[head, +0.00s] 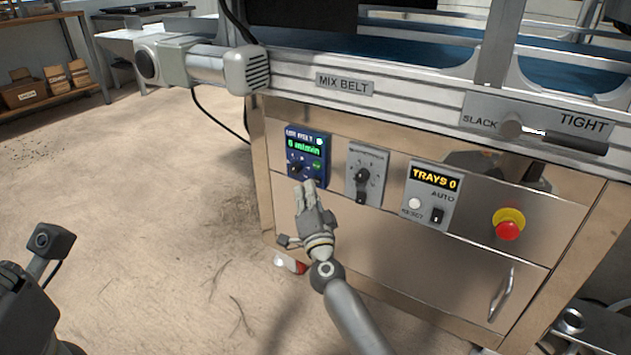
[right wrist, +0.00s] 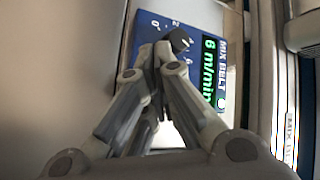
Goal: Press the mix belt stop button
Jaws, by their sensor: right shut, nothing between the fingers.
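The blue mix belt panel (head: 318,146) is on the left of the machine's front, with a lit green display and a dark knob (head: 296,169). It also shows in the right wrist view (right wrist: 208,58), where the display reads 6 m/min, with the knob (right wrist: 178,40) just beyond the fingertips. A green spot (head: 317,167) shows below the display. My right gripper (head: 310,186) is shut and empty, its fingertips close to the panel's lower edge; I cannot tell if they touch. No stop button is readable on the panel; my fingers hide part of it.
Right of the panel are a grey selector panel (head: 367,160), a TRAYS 0 panel (head: 434,180) and a red mushroom button (head: 508,230) on yellow. A drawer handle (head: 502,294) sticks out below. The belt motor (head: 200,65) overhangs at upper left. Floor at left is open.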

